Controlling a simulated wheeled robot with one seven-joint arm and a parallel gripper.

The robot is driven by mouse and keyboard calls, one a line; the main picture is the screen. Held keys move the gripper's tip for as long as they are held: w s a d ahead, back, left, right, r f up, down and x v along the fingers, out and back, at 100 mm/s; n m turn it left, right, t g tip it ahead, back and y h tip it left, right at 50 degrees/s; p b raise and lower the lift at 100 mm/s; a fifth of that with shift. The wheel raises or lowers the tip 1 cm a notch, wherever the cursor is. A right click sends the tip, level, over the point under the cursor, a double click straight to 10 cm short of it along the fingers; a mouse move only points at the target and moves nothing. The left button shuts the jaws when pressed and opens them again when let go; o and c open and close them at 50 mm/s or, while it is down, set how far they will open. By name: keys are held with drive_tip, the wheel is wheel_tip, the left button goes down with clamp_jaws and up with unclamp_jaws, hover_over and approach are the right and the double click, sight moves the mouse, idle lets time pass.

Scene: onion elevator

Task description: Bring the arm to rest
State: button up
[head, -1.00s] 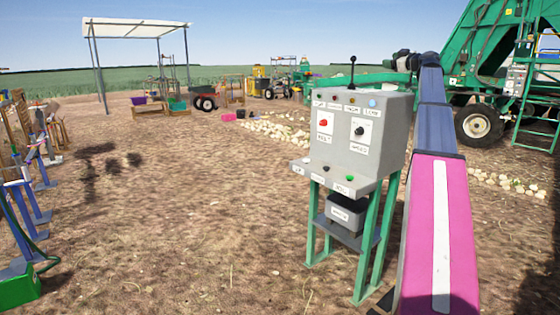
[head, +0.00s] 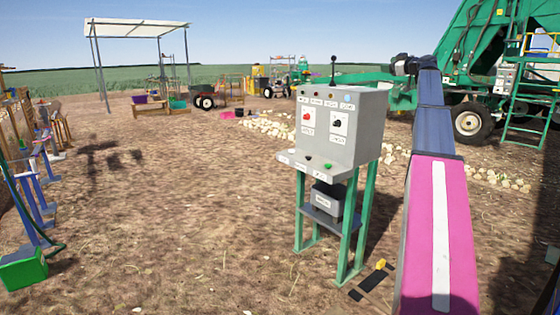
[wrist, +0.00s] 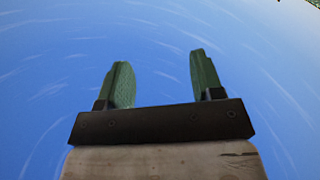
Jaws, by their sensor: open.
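My arm, pink with a white stripe and a dark blue-grey upper part, reaches up on the right of the head view, with its dark end near the green machine in the background. My gripper (wrist: 160,82) shows in the wrist view with two green fingers wide apart. It is open and nothing is between the fingers.
A grey control box (head: 343,125) on green legs stands just left of my arm. A large green machine (head: 490,70) with wheels stands at the back right. Blue stands (head: 35,210) line the left edge. Open dirt lies between.

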drive_tip(key=s+a+f+m+g+h, duration=0.15)
drive_tip(key=s+a+f+g, duration=0.35)
drive_tip(key=f, duration=1)
drive_tip(key=s+a+f+m+g+h, duration=0.1)
drive_tip(key=s+a+f+m, duration=0.15)
drive_tip(key=a+f, duration=0.9)
drive_tip(key=s+a+f+m+g+h, duration=0.1)
drive_tip(key=s+a+f+m+g, duration=0.2)
drive_tip(key=f, duration=1.6)
drive_tip(key=s+a+f+m+g+h, duration=0.2)
drive_tip(key=s+a+f+g, duration=0.1)
drive_tip(key=s+f, duration=1)
drive_tip(key=s+a+f+m+g+h, duration=0.2)
drive_tip(key=s+a+f, duration=0.4)
drive_tip(key=s+f, duration=0.8)
drive_tip(key=s+g+h, duration=0.1)
drive_tip(key=s+g, duration=0.1)
drive_tip(key=s, duration=0.2)
drive_tip(key=shift+s+f, duration=0.2)
drive_tip(key=shift+s, duration=0.2)
